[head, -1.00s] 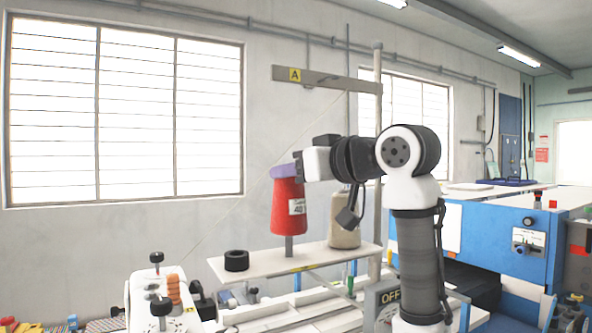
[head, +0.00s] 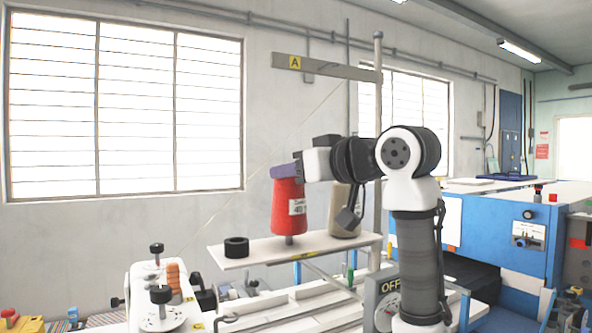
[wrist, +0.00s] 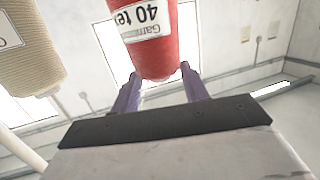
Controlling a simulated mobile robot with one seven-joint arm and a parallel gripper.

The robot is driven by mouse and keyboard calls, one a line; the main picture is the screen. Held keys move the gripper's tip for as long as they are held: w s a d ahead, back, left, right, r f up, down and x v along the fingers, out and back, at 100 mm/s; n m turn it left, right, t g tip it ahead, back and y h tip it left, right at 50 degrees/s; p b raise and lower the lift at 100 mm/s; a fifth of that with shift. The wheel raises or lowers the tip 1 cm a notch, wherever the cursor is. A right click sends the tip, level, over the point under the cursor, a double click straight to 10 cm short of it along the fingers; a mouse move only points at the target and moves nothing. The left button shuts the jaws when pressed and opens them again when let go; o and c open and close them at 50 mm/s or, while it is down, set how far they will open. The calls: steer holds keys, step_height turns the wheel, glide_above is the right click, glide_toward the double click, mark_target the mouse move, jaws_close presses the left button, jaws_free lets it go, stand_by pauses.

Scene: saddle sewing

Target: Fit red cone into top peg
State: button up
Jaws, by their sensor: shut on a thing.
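The red cone (head: 289,208), with a white label, stands upright above the shelf (head: 222,250) in the head view. My gripper (head: 286,171) is shut on its narrow top end. A short piece of grey peg (head: 289,240) shows between the cone's base and the shelf; the cone appears to be around the peg's upper part, its base not touching the shelf. In the wrist view the red cone (wrist: 157,45) lies between the purple fingers of my gripper (wrist: 157,76). The peg inside the cone is hidden.
A beige cone (head: 343,212) stands just right of the red one, partly behind my arm; it also shows in the wrist view (wrist: 28,55). A black ring (head: 236,247) sits on the shelf's left. An upright pole (head: 378,100) carries a bar marked A (head: 325,68) overhead.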

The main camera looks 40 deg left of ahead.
steer(key=shift+f+b, duration=0.65)
steer(key=shift+f, duration=0.4)
steer(key=o, duration=1.4)
steer(key=b+v, duration=0.3)
steer(key=v, duration=1)
steer(key=shift+d+r, duration=0.1)
steer(key=shift+d, duration=0.3)
steer(key=shift+d, duration=0.1)
